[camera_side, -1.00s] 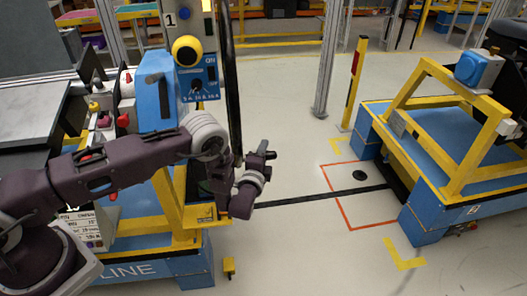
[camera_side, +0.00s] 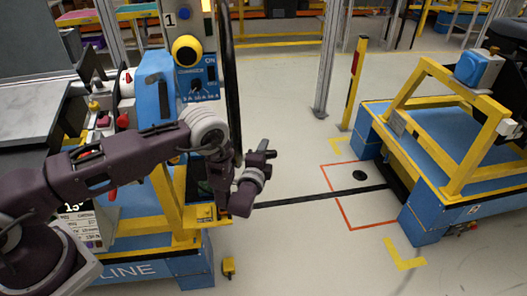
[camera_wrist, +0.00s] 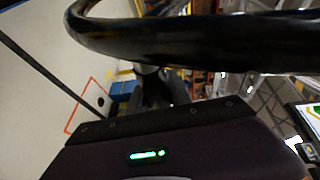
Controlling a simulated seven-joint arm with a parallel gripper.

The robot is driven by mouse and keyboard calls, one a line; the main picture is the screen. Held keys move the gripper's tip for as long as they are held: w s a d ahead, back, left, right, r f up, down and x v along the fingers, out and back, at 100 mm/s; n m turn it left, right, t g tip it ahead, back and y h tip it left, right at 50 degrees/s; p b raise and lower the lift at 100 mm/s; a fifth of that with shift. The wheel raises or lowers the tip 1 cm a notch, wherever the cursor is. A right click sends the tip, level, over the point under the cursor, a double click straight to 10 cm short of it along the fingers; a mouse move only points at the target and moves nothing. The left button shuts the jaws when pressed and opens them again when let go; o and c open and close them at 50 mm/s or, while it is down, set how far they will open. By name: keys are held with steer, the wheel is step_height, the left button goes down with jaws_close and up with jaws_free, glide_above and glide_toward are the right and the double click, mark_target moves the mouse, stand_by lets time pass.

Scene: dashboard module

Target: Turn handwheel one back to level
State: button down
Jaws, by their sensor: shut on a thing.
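The handwheel (camera_side: 229,80) is a large black ring, seen nearly edge-on in the side view as a tall dark band beside the post marked 1. In the wrist view its thick rim (camera_wrist: 200,45) curves across the top. My gripper (camera_side: 238,165) is at the lower visible end of the rim in the side view. In the wrist view, my gripper (camera_wrist: 152,82) is shut on the rim, with its fingers partly hidden behind it. The wheel's hub and spokes do not show clearly, so I cannot tell its exact angle.
A blue and yellow station with a control box (camera_side: 196,84) stands left of the wheel. A yellow-framed blue cart (camera_side: 455,150) stands at the right. An orange square (camera_side: 340,205) marks the open floor between. A yellow post (camera_side: 354,85) stands behind.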

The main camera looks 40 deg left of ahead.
steer(key=r+g, duration=0.1)
steer(key=r, duration=0.2)
steer(key=s+d+r+g+h, duration=0.1)
steer(key=r, duration=0.3)
steer(key=s+d+r+n+g, duration=0.1)
steer(key=r, duration=0.2)
steer(key=shift+s+d+r+h, duration=0.25)
steer(key=shift+r+h, duration=0.05)
steer(key=shift+r, duration=0.65)
steer(key=c, duration=1.2)
jaws_free()
steer(key=shift+o, duration=0.2)
steer(key=v, duration=0.7)
steer(key=shift+r, duration=0.1)
